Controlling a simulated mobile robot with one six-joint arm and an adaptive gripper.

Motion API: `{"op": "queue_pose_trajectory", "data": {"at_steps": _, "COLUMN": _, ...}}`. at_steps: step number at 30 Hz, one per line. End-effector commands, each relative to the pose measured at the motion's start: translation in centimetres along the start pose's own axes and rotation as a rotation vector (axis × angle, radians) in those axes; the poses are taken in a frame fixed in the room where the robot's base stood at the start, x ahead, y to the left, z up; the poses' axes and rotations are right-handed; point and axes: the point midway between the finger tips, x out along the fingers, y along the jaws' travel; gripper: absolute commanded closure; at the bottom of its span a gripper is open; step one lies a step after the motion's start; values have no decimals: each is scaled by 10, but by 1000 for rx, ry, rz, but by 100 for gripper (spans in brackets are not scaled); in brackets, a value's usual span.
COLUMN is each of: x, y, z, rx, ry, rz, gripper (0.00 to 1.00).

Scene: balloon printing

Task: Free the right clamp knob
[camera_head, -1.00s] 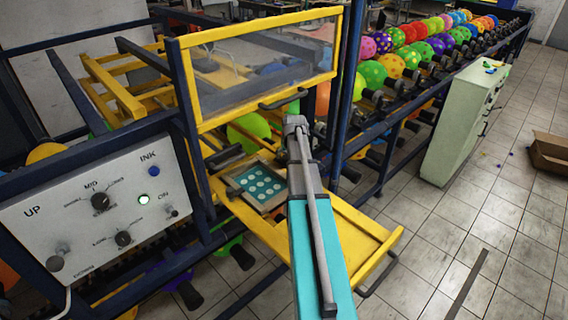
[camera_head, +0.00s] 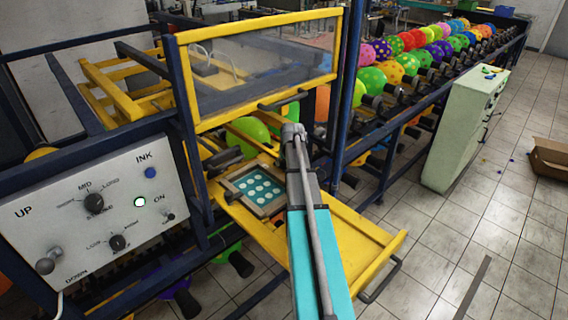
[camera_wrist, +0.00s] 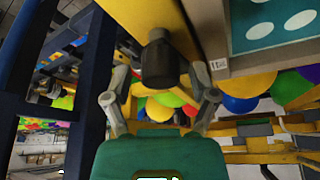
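A dark cylindrical knob (camera_wrist: 160,62) on the yellow frame shows in the wrist view, beside the printing plate (camera_wrist: 222,66) with white dots on teal. I take it to be the right clamp knob. My gripper (camera_wrist: 158,92) is open. Its two fingers stand apart, one on each side of the knob in the picture; contact cannot be told. In the head view the plate (camera_head: 230,189) lies on the yellow tray (camera_head: 356,243). My arm's end (camera_head: 292,133) is just right of the plate. My arm hides the knob and the fingertips there.
A yellow-framed clear guard (camera_head: 262,72) stands behind my arm's end, with a blue post (camera_head: 346,90) to its right. The control panel (camera_head: 97,214) is at the left. Balloons (camera_head: 372,79) line the rack at the back right. Floor on the right is mostly clear.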

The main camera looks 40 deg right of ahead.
Motion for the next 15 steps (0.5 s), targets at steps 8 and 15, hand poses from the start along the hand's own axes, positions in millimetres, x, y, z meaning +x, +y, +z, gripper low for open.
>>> {"op": "queue_pose_trajectory", "data": {"at_steps": 8, "x": 0, "y": 0, "z": 0, "rx": -1, "ry": 0, "rz": 0, "gripper": 87}}
{"op": "queue_pose_trajectory", "data": {"at_steps": 15, "x": 0, "y": -1, "z": 0, "rx": 10, "ry": 0, "rz": 5, "gripper": 100}}
